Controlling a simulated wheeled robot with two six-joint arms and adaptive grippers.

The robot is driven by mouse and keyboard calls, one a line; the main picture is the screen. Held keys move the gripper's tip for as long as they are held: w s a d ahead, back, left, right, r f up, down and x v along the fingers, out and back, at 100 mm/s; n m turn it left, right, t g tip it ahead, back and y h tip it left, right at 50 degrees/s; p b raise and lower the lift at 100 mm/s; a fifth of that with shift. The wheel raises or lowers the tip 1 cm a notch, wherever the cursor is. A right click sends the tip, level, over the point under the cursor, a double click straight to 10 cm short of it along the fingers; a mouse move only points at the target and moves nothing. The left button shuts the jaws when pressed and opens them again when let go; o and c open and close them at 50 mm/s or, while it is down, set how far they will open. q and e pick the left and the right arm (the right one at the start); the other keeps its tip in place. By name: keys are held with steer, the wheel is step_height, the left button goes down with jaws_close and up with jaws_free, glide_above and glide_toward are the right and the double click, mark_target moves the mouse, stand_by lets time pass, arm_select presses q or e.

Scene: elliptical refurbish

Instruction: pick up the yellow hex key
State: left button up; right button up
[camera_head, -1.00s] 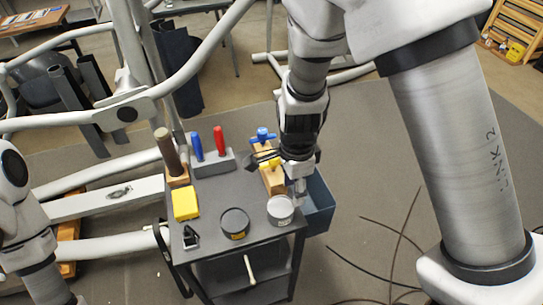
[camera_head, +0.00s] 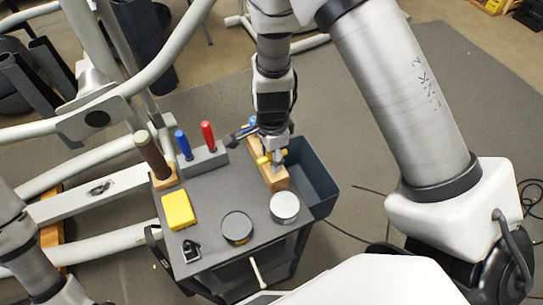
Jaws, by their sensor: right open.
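The yellow hex key (camera_head: 284,152) stands in a wooden block (camera_head: 273,180) at the right side of the cart top. Only bits of its yellow show, as my right gripper covers the rest. My right gripper (camera_head: 276,160) is open, pointing down right at the yellow key, above the block. I cannot tell whether its fingers touch the key. A blue tool handle (camera_head: 253,121) shows partly behind the gripper. Part of my left arm shows at the left edge, but its gripper is not in view.
The cart top (camera_head: 215,195) also bears a grey holder with blue (camera_head: 183,144) and red (camera_head: 208,134) handles, a yellow box (camera_head: 179,210), two round tins (camera_head: 237,227) and a hammer-like wooden handle (camera_head: 152,153). A dark bin (camera_head: 318,185) hangs at the cart's right. White frame tubes stand left.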

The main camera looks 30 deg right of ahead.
steer(key=shift+s+a+r, duration=0.1)
steer(key=shift+s+r, duration=0.1)
steer(key=shift+c, duration=0.4)
jaws_close()
step_height(320, 180, up, 10)
steer(key=shift+r+p, duration=0.1)
steer(key=shift+p, duration=0.3)
steer(key=shift+c, duration=1.9)
jaws_free()
jaws_close()
